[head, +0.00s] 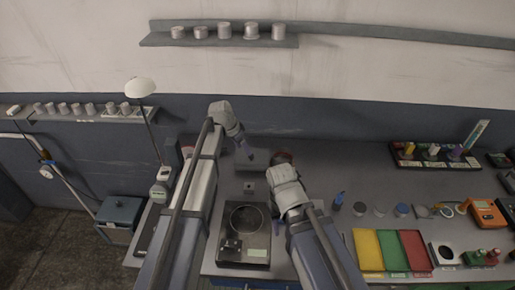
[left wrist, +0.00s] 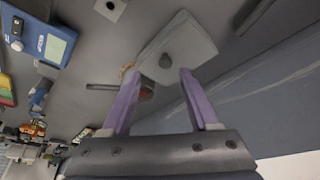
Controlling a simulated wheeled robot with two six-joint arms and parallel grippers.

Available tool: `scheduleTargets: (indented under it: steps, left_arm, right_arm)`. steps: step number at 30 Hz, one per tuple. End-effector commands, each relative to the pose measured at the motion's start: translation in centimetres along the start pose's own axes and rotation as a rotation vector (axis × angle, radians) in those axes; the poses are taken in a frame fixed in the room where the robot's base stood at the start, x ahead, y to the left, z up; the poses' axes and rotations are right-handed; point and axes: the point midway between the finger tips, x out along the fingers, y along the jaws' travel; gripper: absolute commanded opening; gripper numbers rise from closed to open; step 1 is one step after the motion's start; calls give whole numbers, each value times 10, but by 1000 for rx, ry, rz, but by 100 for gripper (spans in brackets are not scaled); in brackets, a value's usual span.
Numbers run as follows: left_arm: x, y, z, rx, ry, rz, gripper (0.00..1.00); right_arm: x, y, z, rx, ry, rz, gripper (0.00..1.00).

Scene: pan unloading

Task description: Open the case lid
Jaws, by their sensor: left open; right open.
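A grey case (head: 257,157) stands on the bench near the wall, between my two arms. The lid appears shut. My left gripper (head: 247,153) reaches over the case from the left.
A black scale (head: 258,253) with a round dish lies in front. A small block (head: 249,187) stands between scale and case. Yellow, green and red trays (head: 391,251), a blue bottle (head: 338,201) and an orange device (head: 487,216) stand to the right. A lamp (head: 141,88) stands left.

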Motion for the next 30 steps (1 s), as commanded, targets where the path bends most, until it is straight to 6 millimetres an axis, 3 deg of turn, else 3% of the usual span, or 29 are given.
scheduleTargets:
  steps: [3,14,30]
  left_arm:
    - [-2,-14,-7,15,19,-3,61]
    - [7,-15,-6,19,22,-4,61]
    - [71,-15,-7,19,22,-4,61]
  right_arm:
    - [-2,0,0,0,0,0,50]
    - [6,0,0,0,0,0,50]
    - [65,-6,-4,-1,0,1,50]
